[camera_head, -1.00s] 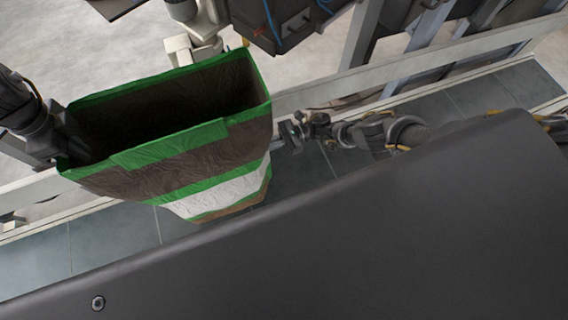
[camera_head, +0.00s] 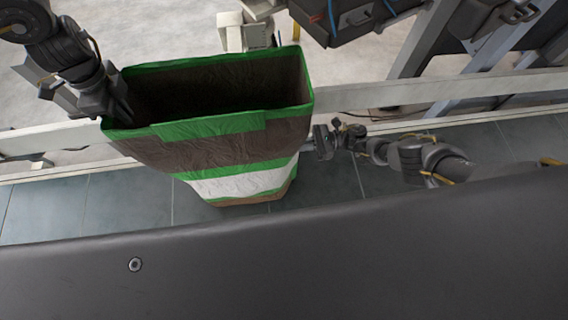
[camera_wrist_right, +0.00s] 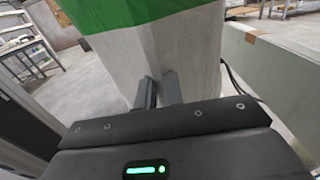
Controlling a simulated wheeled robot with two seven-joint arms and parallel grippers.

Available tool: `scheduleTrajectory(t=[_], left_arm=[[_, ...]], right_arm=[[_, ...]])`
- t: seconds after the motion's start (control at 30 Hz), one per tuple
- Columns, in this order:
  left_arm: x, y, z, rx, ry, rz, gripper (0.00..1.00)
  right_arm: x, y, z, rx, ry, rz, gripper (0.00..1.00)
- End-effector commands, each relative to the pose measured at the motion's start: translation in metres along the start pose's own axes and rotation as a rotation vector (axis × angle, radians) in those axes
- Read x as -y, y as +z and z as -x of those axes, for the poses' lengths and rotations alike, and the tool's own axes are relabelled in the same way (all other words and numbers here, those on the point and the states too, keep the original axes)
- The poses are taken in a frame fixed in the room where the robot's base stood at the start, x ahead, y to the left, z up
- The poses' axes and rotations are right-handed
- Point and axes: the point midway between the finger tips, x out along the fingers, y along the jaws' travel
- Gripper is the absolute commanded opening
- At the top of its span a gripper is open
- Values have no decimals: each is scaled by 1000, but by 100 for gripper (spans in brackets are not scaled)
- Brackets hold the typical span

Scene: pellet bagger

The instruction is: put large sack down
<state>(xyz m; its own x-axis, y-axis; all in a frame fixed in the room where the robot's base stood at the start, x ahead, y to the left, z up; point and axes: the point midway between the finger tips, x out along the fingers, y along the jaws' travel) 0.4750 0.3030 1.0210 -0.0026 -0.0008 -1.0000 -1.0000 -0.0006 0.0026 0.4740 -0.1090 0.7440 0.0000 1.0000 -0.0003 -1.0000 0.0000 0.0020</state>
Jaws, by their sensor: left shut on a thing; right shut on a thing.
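The large sack (camera_head: 215,148) is brown with green bands and a white band, and its wide mouth is open towards me. It hangs or stands roughly upright left of centre in the head view; I cannot tell whether its base touches the floor. My left gripper (camera_head: 116,112) is shut on the sack's left upper rim, its fingertips partly hidden. My right gripper (camera_head: 318,142) is at the sack's right side, lower down. In the right wrist view, the fingers of my right gripper (camera_wrist_right: 158,90) are shut on the sack's white part (camera_wrist_right: 192,52).
A pale rail (camera_head: 400,95) runs across behind the sack. Dark floor tiles (camera_head: 125,202) lie in front of it. A dark machine box (camera_head: 360,22) and grey frame posts (camera_head: 425,40) stand at the upper right. Pale floor (camera_head: 160,30) lies beyond the rail.

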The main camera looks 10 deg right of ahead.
Motion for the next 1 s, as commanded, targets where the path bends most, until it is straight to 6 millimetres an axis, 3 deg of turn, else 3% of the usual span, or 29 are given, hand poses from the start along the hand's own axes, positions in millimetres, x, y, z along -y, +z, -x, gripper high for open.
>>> scheduleTrajectory(t=[0.03, 0.1, 0.23, 0.5, 0.63, 1.0], left_arm=[[1, 1, -5, 2, -2, 2, 0], [0, 1, -3, 3, 0, 2, 16], [0, 1, -3, 2, 0, 1, 31], [0, 0, -2, 1, 0, 0, 31], [1, 0, 8, -1, -3, 0, 31], [1, 0, 82, -1, -4, 1, 31]], right_arm=[[1, -6, 2, -1, -2, 2, 0], [0, -4, 2, -4, -3, 0, 16], [0, -4, 1, -3, -2, 0, 31], [0, -3, 0, -1, 0, 0, 31], [0, -3, 0, -1, 0, 0, 31], [0, -3, 0, 0, 0, 0, 31]])
